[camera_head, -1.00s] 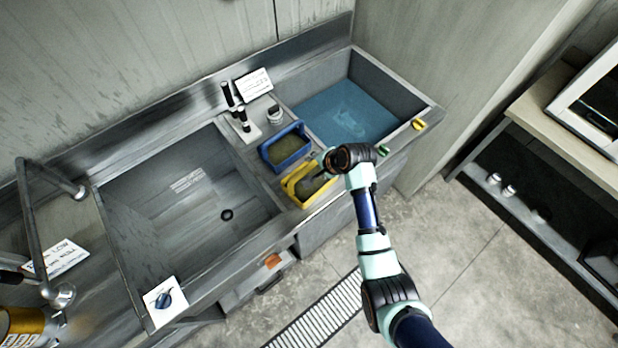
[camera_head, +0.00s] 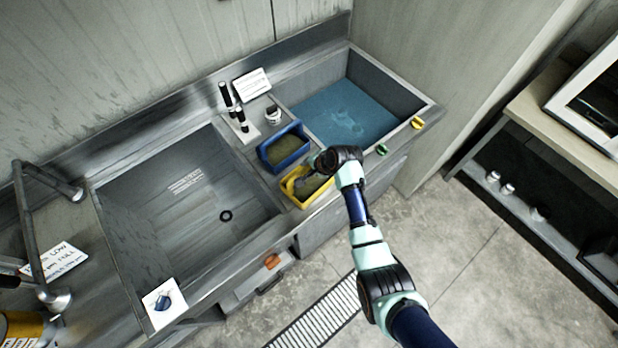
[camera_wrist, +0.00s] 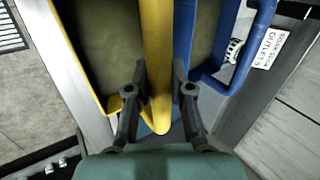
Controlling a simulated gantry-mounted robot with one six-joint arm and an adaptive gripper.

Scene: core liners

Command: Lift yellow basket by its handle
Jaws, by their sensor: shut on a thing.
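The yellow basket (camera_head: 290,193) sits in the counter strip between the two sinks, in front of a blue basket (camera_head: 287,149). It holds dull olive-brown contents. My gripper (camera_head: 317,173) reaches down over its right side; its fingers are small and partly hidden by my wrist. In the wrist view my gripper (camera_wrist: 158,75) has one finger on each side of a yellow bar (camera_wrist: 157,45), the yellow basket's handle or upper edge. It is shut on that bar. The blue basket's edge (camera_wrist: 183,35) runs close beside the right finger. I see no clear gap under the basket.
A water-filled sink (camera_head: 345,115) lies behind right, an empty steel sink (camera_head: 190,200) to the left. Black-handled taps (camera_head: 240,118) and a white sign (camera_head: 251,84) stand behind the baskets. Yellow (camera_head: 417,123) and green knobs (camera_head: 381,150) sit on the front edge.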

